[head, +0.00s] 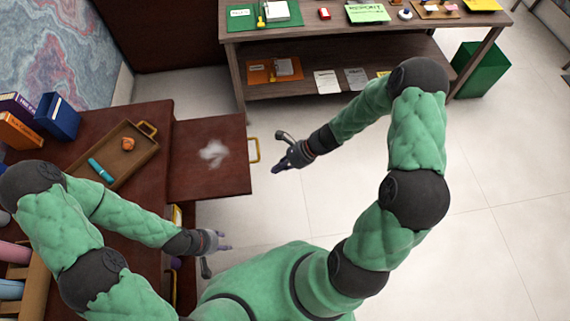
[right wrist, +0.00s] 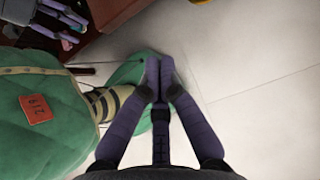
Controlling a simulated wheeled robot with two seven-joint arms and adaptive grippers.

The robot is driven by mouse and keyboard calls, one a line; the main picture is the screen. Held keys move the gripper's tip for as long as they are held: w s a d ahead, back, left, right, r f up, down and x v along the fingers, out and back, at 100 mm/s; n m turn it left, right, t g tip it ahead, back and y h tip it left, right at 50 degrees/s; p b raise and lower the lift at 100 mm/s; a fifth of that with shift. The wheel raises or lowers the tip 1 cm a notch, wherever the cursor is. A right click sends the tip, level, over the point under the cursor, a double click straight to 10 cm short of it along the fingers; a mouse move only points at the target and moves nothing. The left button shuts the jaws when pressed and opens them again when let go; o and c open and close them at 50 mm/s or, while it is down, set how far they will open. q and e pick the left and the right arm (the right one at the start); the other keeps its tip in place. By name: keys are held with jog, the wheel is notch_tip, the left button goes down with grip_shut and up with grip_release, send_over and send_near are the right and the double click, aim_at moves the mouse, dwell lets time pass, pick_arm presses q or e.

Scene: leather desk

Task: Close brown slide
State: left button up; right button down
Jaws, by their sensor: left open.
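The brown slide (head: 185,180) is a flat reddish-brown panel sticking out to the right from the desk (head: 90,130) in the head view. It has a gold handle (head: 253,150) on its right end and a whitish patch on top. My right gripper (head: 279,152) is just right of the handle, with its fingers and thumb apart and nothing between them. My left gripper (head: 217,260) is open and empty by the desk's right edge, below the slide in the picture.
A brown tray (head: 126,166) with an orange item (head: 127,144) and a teal item (head: 101,170) is on the desk, left of the slide. Books (head: 58,116) stand at far left. A shelf table (head: 330,38) and green bin (head: 481,70) stand behind. Floor right of the slide is clear.

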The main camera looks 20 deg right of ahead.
aim_at(181, 183)
jog(key=w+a+f+b, duration=0.1)
jog(key=a+f+b, duration=0.1)
jog(key=a, duration=0.4)
jog(key=shift+w+f, duration=0.25)
jog(key=shift+w, duration=0.1)
jog(key=shift+a, duration=0.15)
jog(key=w+a+b, duration=0.1)
jog(key=a, duration=0.4)
jog(key=w+a, duration=0.1)
jog(key=a, duration=0.3)
jog(key=w+a+b, duration=0.1)
jog(key=w+a, duration=0.1)
jog(key=a, duration=0.3)
jog(key=shift+a+b, duration=0.3)
jog(key=shift+b, duration=0.05)
jog(key=w+a, duration=0.1)
jog(key=a, duration=0.2)
jog(key=w+a, duration=0.1)
jog(key=a, duration=0.3)
jog(key=w+a, duration=0.1)
jog(key=a, duration=0.3)
jog(key=shift+w+a, duration=0.25)
jog(key=shift+w, duration=0.05)
jog(key=shift+d, duration=0.1)
